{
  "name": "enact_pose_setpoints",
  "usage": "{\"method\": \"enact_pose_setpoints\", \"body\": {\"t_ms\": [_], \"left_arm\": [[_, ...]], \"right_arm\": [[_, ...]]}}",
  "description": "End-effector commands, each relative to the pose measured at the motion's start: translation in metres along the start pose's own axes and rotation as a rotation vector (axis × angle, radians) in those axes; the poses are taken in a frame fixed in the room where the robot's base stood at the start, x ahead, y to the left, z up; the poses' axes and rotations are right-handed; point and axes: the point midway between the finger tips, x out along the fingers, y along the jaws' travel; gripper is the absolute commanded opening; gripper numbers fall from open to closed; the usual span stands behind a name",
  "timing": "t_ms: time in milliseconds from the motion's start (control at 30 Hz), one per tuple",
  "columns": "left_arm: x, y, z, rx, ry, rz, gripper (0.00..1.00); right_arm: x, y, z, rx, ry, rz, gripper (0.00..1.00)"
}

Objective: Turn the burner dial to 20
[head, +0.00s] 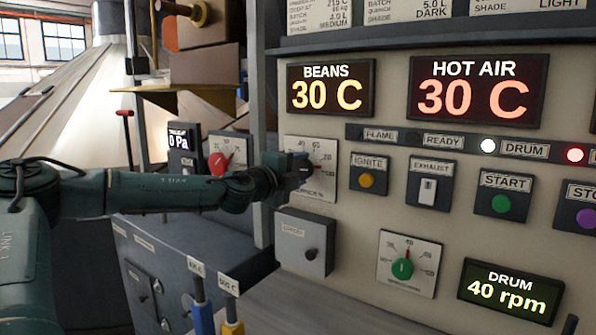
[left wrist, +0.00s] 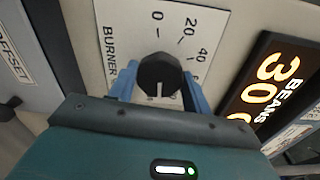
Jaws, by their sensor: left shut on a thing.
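The burner dial is a black knob (left wrist: 160,75) on a white scale plate marked BURNER, with 0, 20 and 40 readable in the left wrist view. A white line on the knob face runs toward the bottom of that view, on the side away from the 0. My left gripper (left wrist: 163,84) is shut on the knob, one blue finger on each side. In the head view the burner plate (head: 318,146) shows behind my left gripper (head: 301,169), which hides the knob. My right gripper is not in view.
The BEANS display (head: 331,88) and HOT AIR display (head: 478,92) both read 30 C. An ignite button (head: 366,180), exhaust switch (head: 427,190) and start button (head: 501,204) sit to the right. A grey box (head: 305,243) juts out below the burner plate; a green-knobbed dial (head: 402,268) is lower right.

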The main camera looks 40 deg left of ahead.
Motion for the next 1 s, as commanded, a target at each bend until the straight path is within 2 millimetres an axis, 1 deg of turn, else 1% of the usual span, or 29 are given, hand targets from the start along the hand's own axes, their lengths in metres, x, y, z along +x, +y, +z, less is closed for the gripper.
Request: {"method": "enact_pose_setpoints", "body": {"t_ms": [33, 167, 200, 367, 533, 767, 1000], "left_arm": [[0.0, 0.0, 0.0, 0.0, 0.0, 0.0, 0.38], [0.0, 0.0, 0.0, 0.0, 0.0, 0.0, 0.27], [0.0, 0.0, 0.0, 0.0, 0.0, 0.0, 0.26], [0.0, 0.001, 0.0, -0.01, 0.0, 0.0, 0.26], [0.0, 0.002, 0.0, -0.06, 0.001, -0.001, 0.26], [0.0, 0.003, -0.001, -0.212, 0.001, -0.001, 0.26], [0.0, 0.003, -0.001, -0.434, 0.001, -0.002, 0.26]], "right_arm": [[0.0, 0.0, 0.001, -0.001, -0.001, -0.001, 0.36], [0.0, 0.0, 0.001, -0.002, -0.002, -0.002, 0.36], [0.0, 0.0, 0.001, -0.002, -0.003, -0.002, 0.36], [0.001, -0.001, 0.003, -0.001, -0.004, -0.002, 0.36], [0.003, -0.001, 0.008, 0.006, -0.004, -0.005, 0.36], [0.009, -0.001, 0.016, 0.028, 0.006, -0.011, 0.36], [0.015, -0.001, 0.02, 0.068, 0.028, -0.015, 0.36]]}}
